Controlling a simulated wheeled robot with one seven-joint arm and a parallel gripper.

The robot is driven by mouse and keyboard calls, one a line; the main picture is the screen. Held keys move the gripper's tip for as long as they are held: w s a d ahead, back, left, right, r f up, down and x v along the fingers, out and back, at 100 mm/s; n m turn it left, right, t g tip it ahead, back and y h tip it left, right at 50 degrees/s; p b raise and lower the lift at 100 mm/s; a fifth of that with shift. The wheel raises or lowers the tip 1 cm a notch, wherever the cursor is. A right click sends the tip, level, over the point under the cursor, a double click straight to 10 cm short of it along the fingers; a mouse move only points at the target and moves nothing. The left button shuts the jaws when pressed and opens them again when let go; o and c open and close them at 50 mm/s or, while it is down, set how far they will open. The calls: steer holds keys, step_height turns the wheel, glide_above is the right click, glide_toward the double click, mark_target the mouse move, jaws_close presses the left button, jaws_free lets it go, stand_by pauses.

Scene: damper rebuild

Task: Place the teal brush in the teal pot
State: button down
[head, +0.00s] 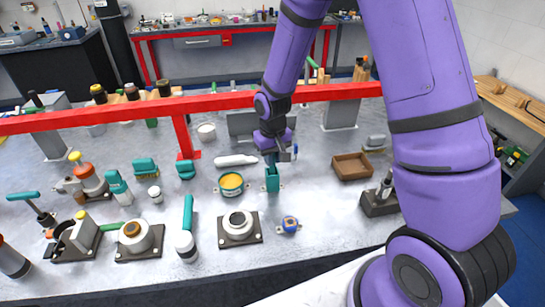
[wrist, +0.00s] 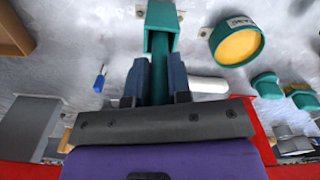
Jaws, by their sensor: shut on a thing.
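My gripper (wrist: 160,70) is shut on the teal brush (wrist: 160,85), whose handle shows between the two fingers. The brush's far end reaches the mouth of a square, open-topped teal pot (wrist: 160,15) and appears to be inside it; its tip is hidden. In the head view my gripper (head: 276,154) is right above this square teal pot (head: 272,183), and only a little of the brush shows. A round teal pot (head: 231,192) with yellow contents stands just left of it; the same round pot (wrist: 215,33) is to the right in the wrist view.
A white bottle-like object (head: 236,160) lies behind the round pot. A red rail (head: 230,101) crosses behind my gripper. Several tools crowd the table's left.

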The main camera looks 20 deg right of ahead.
steer(key=c, duration=1.1)
jaws_free()
steer(key=shift+f, duration=0.1)
steer(key=shift+o, duration=0.2)
